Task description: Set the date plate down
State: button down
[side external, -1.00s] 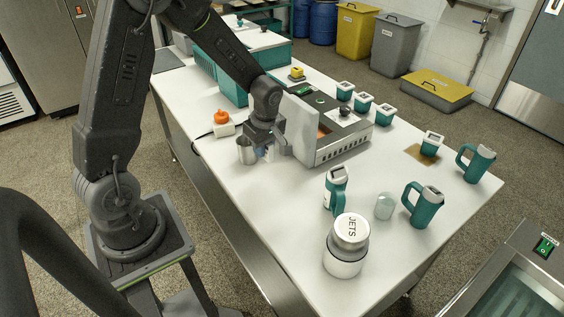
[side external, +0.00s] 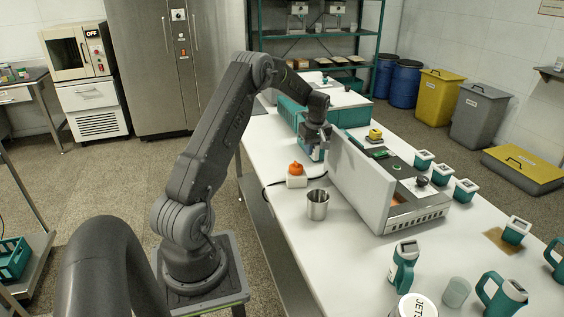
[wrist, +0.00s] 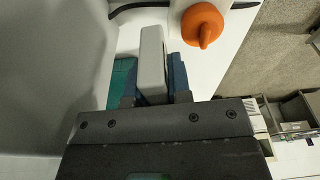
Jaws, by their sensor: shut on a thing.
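The date plate (wrist: 152,55), a pale grey slab in the wrist view, stands edge-on between my gripper's blue fingers. My gripper (side external: 314,153) is shut on it. In the side view the gripper points down above the white table, behind the orange knob and left of the machine's upright grey panel. The plate is mostly hidden there by the fingers. Whether its lower edge touches the table cannot be told.
The upright grey panel (side external: 360,185) is close beside the gripper. The orange knob (side external: 296,168) sits on a white box with a black cable. A steel cup (side external: 317,205) stands nearer. A teal crate (side external: 292,112) is behind.

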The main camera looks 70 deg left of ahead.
send_over(281, 159)
notch_tip(281, 159, down, 2)
jog(key=shift+m, duration=0.4)
jog(key=f, duration=0.8)
jog(key=shift+d+f, duration=0.1)
jog(key=shift+d, duration=0.2)
jog(key=c, duration=1.1)
grip_release()
jog(key=shift+f, duration=0.1)
jog(key=shift+o, duration=0.2)
